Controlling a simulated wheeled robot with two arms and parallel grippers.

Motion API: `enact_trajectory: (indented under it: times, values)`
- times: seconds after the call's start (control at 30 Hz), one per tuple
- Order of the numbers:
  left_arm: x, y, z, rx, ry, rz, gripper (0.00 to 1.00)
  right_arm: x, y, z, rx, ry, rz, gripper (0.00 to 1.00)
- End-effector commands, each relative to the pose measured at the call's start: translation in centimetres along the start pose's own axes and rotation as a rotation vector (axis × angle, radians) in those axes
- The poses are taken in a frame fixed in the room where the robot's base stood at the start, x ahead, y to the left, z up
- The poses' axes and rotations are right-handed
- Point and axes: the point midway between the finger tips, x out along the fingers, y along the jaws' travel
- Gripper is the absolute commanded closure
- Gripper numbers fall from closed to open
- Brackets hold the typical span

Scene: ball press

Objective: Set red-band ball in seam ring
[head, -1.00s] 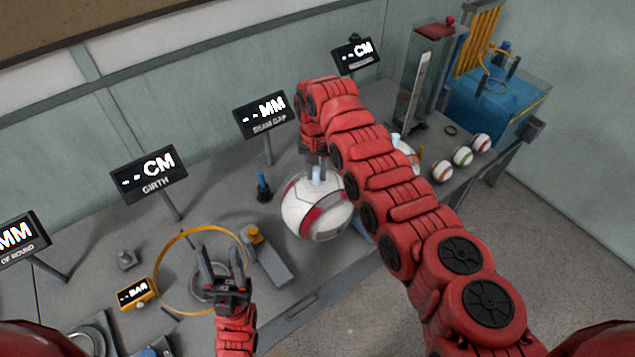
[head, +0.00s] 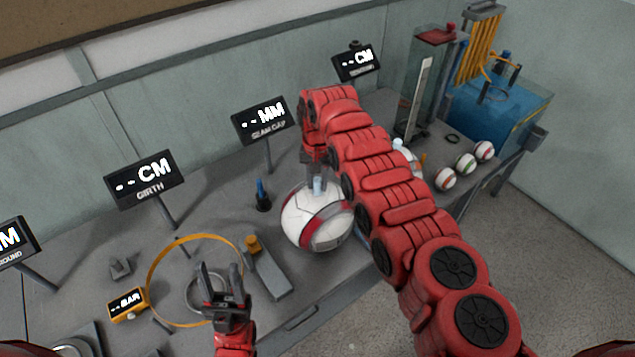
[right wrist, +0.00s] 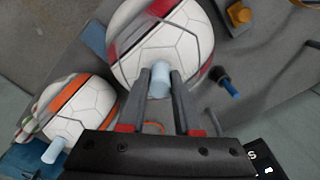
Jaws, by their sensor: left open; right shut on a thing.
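The red-band ball (head: 303,226) is white with a red and grey band, and a pale blue plug stands on its top. My right gripper (head: 317,178) reaches down from above and is shut on that plug. In the right wrist view the plug (right wrist: 159,78) is between the fingers, with the ball (right wrist: 185,45) beyond it. A seam-gap sign (head: 264,120) stands behind the ball. I cannot make out a seam ring; the ball may cover it, and its contact with the bench cannot be told. My left gripper (head: 219,277) is open and empty over the girth station.
A yellow hoop (head: 153,270) surrounds a grey ring near my left gripper. A blue-tipped tool (head: 262,195) stands left of the ball. A grey block with an orange knob (head: 252,243) lies nearby. An orange-band ball (right wrist: 80,108) sits beside the held ball. Several small balls (head: 466,163) line the far right.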

Motion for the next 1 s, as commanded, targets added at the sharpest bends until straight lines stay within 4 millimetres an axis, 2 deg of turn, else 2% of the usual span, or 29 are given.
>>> enact_trajectory:
  times: [0.23,0.27,0.4,0.67,0.8,0.83,1.0]
  values:
    - [-0.6,0.0,0.1,0.000,0.000,0.000,0.50,0.7,0.0,0.0,0.000,0.001,0.000,1.00]
    - [-0.5,0.0,0.1,0.000,0.000,0.000,0.50,0.5,0.0,0.0,0.001,0.000,0.000,0.63]
    - [-0.4,0.0,0.1,0.000,0.000,0.000,0.50,0.5,0.0,0.0,0.001,0.000,0.000,0.39]
    - [-0.4,0.0,0.1,0.000,0.000,0.000,0.50,0.5,0.0,0.0,0.001,-0.001,0.000,0.39]
    - [0.3,0.0,-0.1,0.000,0.000,0.000,0.50,-0.5,0.1,0.0,0.001,0.000,0.000,0.39]
    - [-0.2,0.0,0.0,0.000,0.000,0.000,0.50,-0.5,0.1,-0.1,0.002,0.002,-0.001,0.39]
    - [-1.5,0.1,0.3,0.000,0.000,0.000,0.50,-3.8,0.0,-0.1,0.000,0.003,-0.001,0.39]
